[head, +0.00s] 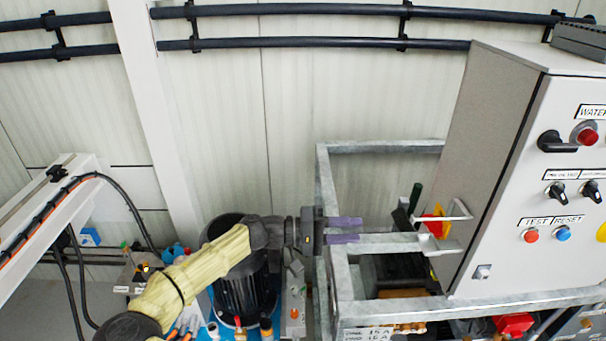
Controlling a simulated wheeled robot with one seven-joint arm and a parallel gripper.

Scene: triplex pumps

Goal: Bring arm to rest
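My arm, in a yellowish cover, reaches up from the bottom left in the head view. My gripper (360,231) points right, with two purple fingers held apart and nothing visible between them. The fingers are over the left part of a grey metal frame (326,190) as seen in the picture. Whether they touch the frame cannot be told. The arm covers part of a black motor (243,295) behind it.
A grey control cabinet (490,150) with knobs and buttons stands at the right. A white beam with cables (50,215) is at the left. Black pipes (300,43) run along the pale wall. The upper middle, in front of the wall, looks clear.

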